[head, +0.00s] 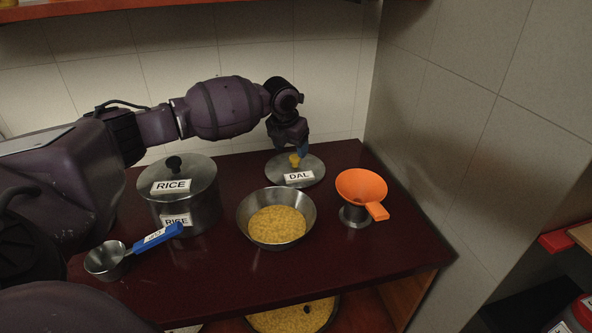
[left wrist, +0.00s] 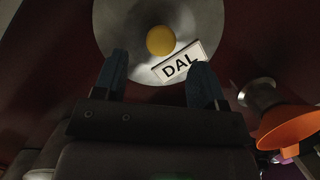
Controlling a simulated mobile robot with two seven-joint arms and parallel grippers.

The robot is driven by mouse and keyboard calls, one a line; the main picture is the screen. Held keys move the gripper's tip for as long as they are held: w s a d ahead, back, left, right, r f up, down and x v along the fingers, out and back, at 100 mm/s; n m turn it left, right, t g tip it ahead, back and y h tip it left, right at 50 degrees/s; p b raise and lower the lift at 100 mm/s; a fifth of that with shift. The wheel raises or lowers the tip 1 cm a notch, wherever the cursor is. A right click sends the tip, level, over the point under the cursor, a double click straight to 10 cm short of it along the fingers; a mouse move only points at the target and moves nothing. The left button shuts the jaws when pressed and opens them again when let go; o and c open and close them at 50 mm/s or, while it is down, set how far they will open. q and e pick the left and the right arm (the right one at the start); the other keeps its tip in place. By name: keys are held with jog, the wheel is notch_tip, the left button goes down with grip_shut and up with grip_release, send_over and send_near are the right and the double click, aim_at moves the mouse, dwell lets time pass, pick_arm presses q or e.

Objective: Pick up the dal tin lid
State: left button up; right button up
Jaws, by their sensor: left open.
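The dal tin lid (head: 312,172) is a round grey metal lid with a yellow knob (head: 294,160) and a white DAL label. It lies at the back of the dark red shelf top. The lid (left wrist: 118,22) shows beyond the fingers. Whether the fingers touch the lid I cannot tell. My right gripper is not in view.
A steel bowl (head: 245,212) of yellow dal stands in front of the lid. An orange funnel (head: 362,187) is to the right, a lidded RICE pot (head: 205,205) to the left, and a blue-handled scoop (head: 105,261) at front left. Tiled walls (head: 335,80) close the back and right.

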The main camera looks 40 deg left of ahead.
aim_at(295, 157)
pick_arm(q)
jog(key=x, duration=0.4)
jog(key=shift+w+f+b, duration=0.15)
jog(key=shift+w+b, duration=0.15)
jog(key=shift+b, duration=0.1)
jog(key=c, duration=1.1)
